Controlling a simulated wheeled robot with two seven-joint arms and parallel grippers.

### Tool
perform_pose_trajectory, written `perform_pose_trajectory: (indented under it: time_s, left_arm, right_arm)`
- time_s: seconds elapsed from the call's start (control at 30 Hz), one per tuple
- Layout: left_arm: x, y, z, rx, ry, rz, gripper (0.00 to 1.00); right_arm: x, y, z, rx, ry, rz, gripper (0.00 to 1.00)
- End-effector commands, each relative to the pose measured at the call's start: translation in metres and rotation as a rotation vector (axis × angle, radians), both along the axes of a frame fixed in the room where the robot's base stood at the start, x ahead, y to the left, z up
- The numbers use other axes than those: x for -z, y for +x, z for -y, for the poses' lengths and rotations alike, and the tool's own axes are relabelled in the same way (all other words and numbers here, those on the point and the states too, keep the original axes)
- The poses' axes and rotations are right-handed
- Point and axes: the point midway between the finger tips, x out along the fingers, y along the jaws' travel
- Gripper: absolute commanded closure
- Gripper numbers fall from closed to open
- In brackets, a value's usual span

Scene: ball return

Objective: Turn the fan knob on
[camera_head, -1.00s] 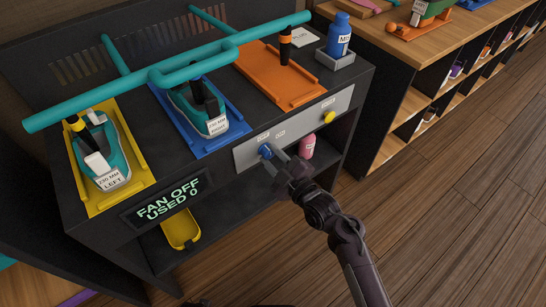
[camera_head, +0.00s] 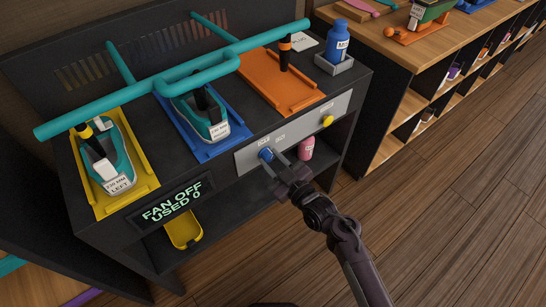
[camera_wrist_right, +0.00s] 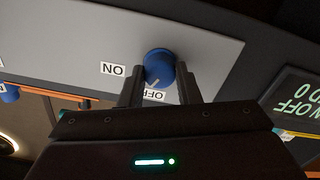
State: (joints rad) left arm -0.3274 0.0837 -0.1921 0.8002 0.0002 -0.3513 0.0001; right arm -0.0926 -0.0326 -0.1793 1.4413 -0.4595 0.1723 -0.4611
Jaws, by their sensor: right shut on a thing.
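The blue fan knob (camera_head: 266,154) sits on the grey panel (camera_head: 249,160) on the front of the dark bench. It also shows in the right wrist view (camera_wrist_right: 159,66), with its pale pointer mark toward the OFF label (camera_wrist_right: 153,96). The ON label (camera_wrist_right: 112,70) is beside it. My right gripper (camera_head: 272,160) is at the knob, with one finger on each side, shut on it. The display (camera_head: 176,203) reads FAN OFF, USED 0. My left gripper is out of view.
A yellow knob (camera_head: 328,121) is at the panel's right end. A yellow tray (camera_head: 184,230) is under the display. A teal rail (camera_head: 170,75) crosses above the coloured tool trays. Open floor lies to the right.

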Motion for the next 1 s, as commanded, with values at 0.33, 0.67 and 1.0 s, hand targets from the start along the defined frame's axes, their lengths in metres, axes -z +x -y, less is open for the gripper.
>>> perform_pose_trajectory:
  time_s: [0.33,0.67,1.0]
  left_arm:
    - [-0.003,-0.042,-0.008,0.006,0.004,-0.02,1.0]
    - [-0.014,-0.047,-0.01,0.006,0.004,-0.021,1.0]
    - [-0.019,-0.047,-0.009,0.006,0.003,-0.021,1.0]
  right_arm:
    - [-0.002,0.0,0.0,0.0,0.265,-0.197,0.93]
    - [-0.001,0.0,0.0,0.002,0.481,-0.352,0.93]
    - [0.0,0.0,0.0,0.001,0.601,-0.439,0.93]
